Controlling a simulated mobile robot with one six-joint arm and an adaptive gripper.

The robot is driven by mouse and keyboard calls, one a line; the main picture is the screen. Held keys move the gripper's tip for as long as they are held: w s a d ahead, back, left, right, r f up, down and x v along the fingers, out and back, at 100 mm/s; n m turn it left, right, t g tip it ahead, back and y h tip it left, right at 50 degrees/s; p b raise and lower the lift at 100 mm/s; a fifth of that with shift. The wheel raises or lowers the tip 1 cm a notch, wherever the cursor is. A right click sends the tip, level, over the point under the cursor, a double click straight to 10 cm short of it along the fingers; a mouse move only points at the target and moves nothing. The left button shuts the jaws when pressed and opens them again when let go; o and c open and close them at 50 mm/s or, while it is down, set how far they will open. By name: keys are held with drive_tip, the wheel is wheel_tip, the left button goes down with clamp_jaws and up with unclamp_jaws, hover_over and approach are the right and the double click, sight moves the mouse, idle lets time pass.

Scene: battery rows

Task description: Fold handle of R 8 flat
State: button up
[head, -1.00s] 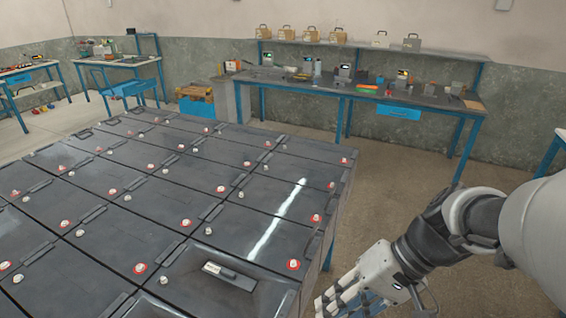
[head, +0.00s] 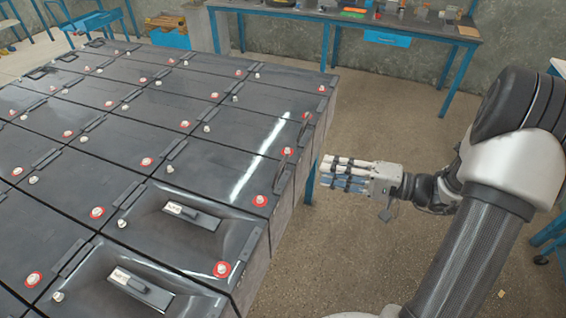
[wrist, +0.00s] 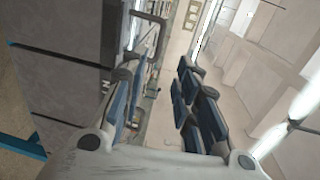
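Dark batteries stand in rows in the head view, with red-ringed and plain terminals and black handles. On the right-hand edge, one handle (head: 281,171) appears raised beside a red-ringed terminal, and another raised handle (head: 303,131) shows farther back. I cannot read which battery is R 8. My gripper (head: 324,172) is open and empty, to the right of the block and apart from it, pointing left toward the raised handles. In the wrist view, a raised handle loop (wrist: 152,37) shows at top, just beyond the left finger of my gripper (wrist: 158,85).
A workbench (head: 400,22) with blue legs stands against the back wall. The floor (head: 375,110) between block and bench is clear.

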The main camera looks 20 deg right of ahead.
sight(284, 161)
drive_tip(key=b+x, duration=0.2)
drive_tip(key=x, duration=1.1)
drive_tip(key=shift+c, duration=0.4)
clamp_jaws()
